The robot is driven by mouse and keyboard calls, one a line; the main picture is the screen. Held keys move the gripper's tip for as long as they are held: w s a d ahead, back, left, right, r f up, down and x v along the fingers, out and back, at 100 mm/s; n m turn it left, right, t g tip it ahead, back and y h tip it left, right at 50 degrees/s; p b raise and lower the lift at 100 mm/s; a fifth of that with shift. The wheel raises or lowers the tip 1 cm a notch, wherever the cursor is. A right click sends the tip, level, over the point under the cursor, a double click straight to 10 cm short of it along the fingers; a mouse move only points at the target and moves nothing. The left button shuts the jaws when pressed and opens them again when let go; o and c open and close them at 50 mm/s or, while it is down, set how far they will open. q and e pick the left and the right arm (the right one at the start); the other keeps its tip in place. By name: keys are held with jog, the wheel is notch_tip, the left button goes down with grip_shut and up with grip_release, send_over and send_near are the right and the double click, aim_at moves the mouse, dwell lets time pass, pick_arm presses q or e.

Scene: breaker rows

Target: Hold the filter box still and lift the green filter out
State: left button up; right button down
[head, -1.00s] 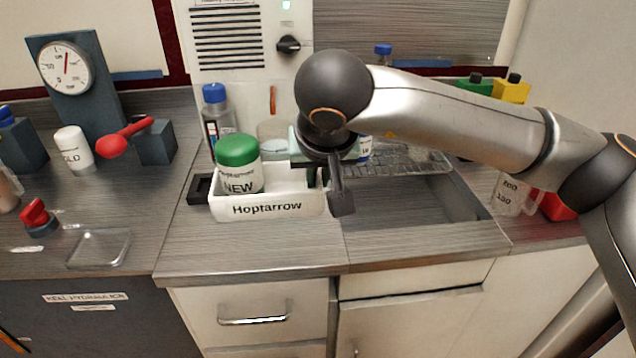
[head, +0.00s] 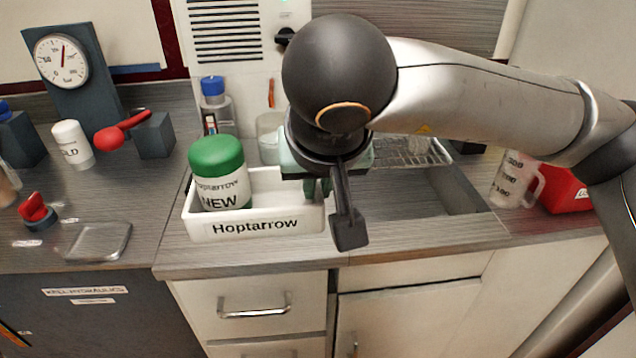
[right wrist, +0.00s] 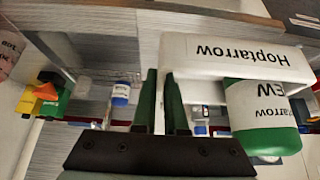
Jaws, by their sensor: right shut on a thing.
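The white filter box (head: 255,228), labelled "Hoptarrow", is near the front of the counter. The green-capped filter (head: 218,170), labelled "NEW", stands in the left part of the box, its cap above the rim. My right gripper (head: 318,188) is at the box's right end, partly hidden under my wrist. In the right wrist view its dark green fingers (right wrist: 163,85) are closed on the box's end wall, with the box (right wrist: 228,62) and the filter (right wrist: 262,118) to the right. I cannot tell whether the box touches the counter. My left gripper is not in view.
A sink (head: 425,195) lies right of the box. A blue-capped bottle (head: 213,100) and a glass beaker (head: 270,135) stand behind it. To the left are a white "OLD" cup (head: 72,145), a red-handled lever (head: 122,130) and a shallow dish (head: 98,242). A jug (head: 512,180) stands right.

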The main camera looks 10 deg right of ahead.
jog(key=shift+w+f+b, duration=0.4)
jog(key=shift+w+f, duration=0.2)
jog(key=shift+w, duration=0.05)
jog(key=shift+w+d+f+b, duration=0.1)
jog(key=shift+w+f+b, duration=0.3)
jog(key=shift+w+f, duration=0.15)
jog(key=shift+w+f+b, duration=0.4)
jog(key=shift+w+f, duration=0.2)
jog(key=shift+w, duration=0.25)
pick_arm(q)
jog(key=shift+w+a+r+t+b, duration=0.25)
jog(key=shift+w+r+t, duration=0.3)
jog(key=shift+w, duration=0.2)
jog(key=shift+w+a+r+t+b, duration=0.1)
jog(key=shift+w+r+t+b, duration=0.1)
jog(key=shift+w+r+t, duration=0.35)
pick_arm(e)
jog(key=shift+w+d+f, duration=0.15)
jog(key=shift+w+f, duration=0.6)
jog(key=shift+w, duration=0.05)
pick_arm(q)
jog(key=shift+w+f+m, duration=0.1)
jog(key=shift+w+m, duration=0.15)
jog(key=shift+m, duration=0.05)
